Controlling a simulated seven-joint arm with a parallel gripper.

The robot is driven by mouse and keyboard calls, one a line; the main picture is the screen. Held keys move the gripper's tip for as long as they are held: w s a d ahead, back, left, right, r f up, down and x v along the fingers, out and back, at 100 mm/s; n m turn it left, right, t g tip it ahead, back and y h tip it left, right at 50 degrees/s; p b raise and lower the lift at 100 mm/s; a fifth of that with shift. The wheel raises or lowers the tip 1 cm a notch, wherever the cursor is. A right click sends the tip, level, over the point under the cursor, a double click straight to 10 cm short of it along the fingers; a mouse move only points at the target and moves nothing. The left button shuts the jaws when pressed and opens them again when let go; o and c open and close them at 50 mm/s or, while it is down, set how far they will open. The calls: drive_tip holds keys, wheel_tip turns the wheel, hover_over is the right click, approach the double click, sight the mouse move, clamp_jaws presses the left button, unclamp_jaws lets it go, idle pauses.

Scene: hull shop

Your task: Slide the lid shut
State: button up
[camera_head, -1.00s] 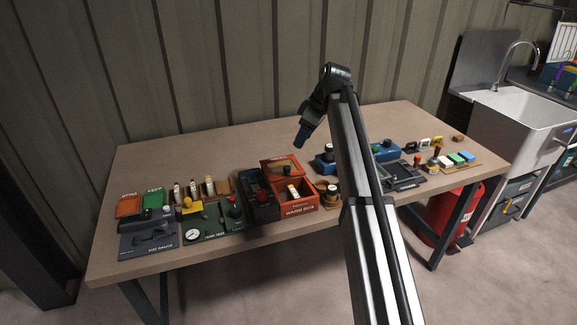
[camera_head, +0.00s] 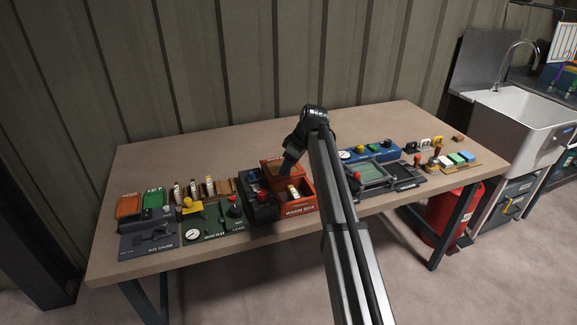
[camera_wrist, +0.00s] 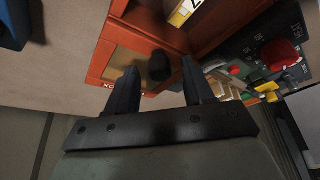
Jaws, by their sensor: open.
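The orange warm box (camera_head: 300,210) stands near the front edge of the table. Its orange-framed lid (camera_head: 267,166) lies toward the back of the box, and the front part of the box is open. In the wrist view the lid (camera_wrist: 122,66) carries a dark knob (camera_wrist: 159,66). A pale block with yellow (camera_wrist: 185,11) shows inside the open part. My gripper (camera_head: 286,170) is over the lid. In the wrist view its open fingers (camera_wrist: 160,82) appear on either side of the knob; I cannot tell whether they touch it.
A dark box with knobs (camera_head: 262,210) stands directly left of the warm box. A green-screened device (camera_head: 368,173) and a blue unit (camera_head: 372,153) stand to the right. A green gauge panel (camera_head: 207,228) is further left. The back of the table is clear.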

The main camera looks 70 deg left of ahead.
drive_tip(key=shift+f, duration=0.2)
drive_tip(key=shift+c, duration=0.4)
clamp_jaws()
